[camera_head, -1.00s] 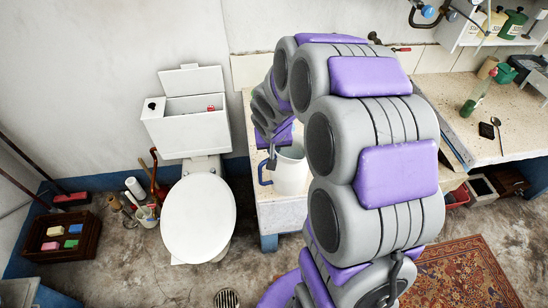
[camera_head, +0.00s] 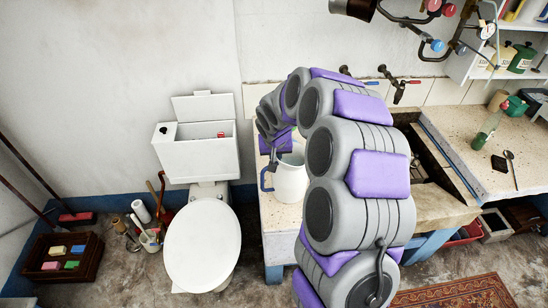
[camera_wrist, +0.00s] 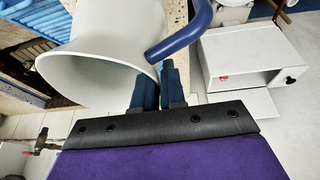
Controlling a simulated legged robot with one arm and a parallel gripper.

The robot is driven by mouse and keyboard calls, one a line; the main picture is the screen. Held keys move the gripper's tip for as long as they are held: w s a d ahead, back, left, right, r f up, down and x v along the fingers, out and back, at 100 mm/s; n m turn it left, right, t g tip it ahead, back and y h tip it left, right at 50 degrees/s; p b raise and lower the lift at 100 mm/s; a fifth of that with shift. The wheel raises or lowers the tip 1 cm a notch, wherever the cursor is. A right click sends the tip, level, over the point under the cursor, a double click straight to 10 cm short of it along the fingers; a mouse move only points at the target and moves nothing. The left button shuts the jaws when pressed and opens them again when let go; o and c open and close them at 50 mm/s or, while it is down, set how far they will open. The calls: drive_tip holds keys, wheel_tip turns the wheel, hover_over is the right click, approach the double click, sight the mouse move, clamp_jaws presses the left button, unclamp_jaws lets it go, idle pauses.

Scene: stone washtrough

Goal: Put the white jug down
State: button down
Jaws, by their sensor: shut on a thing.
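The white jug (camera_head: 291,180) with a blue handle (camera_head: 265,179) is in front of my arm's purple-and-grey links, upright over the left end of the speckled stone counter (camera_head: 283,223). Whether its base touches the counter cannot be told. My gripper (camera_head: 271,160) is at the jug's upper left, by the handle. In the wrist view my gripper (camera_wrist: 160,88) has its dark blue fingers shut at the rim of the white jug (camera_wrist: 110,50), close beside the blue handle (camera_wrist: 183,38). The links of my arm hide the counter right of the jug.
A white toilet (camera_head: 203,240) stands left of the counter. The stone trough (camera_head: 433,165) with taps (camera_head: 400,87) lies behind my arm. A green bottle (camera_head: 487,130), a dark soap-like block (camera_head: 499,163) and a spoon (camera_head: 512,168) are on the right worktop.

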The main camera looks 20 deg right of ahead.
drive_tip(key=shift+f+b, duration=0.45)
drive_tip(key=shift+f, duration=1.25)
drive_tip(key=c, duration=1.2)
unclamp_jaws()
drive_tip(key=shift+s, duration=0.1)
drive_tip(key=p+v, duration=0.2)
drive_tip(key=v, duration=1)
drive_tip(key=shift+p, duration=0.35)
drive_tip(key=s+a+r+n+g, duration=0.1)
drive_tip(key=s+a, duration=0.2)
drive_tip(key=s, duration=0.9)
drive_tip(key=s+a+r+n+g+y, duration=0.1)
drive_tip(key=s+a+r+g, duration=0.1)
drive_tip(key=s, duration=1.1)
drive_tip(key=s+a+r+n+g, duration=0.1)
drive_tip(key=s+a, duration=0.4)
drive_tip(key=s, duration=0.8)
drive_tip(key=shift+r+n+g+y, duration=0.15)
drive_tip(key=shift+n+g+y, duration=0.15)
drive_tip(key=shift+g, duration=0.4)
drive_tip(key=shift+o, duration=0.3)
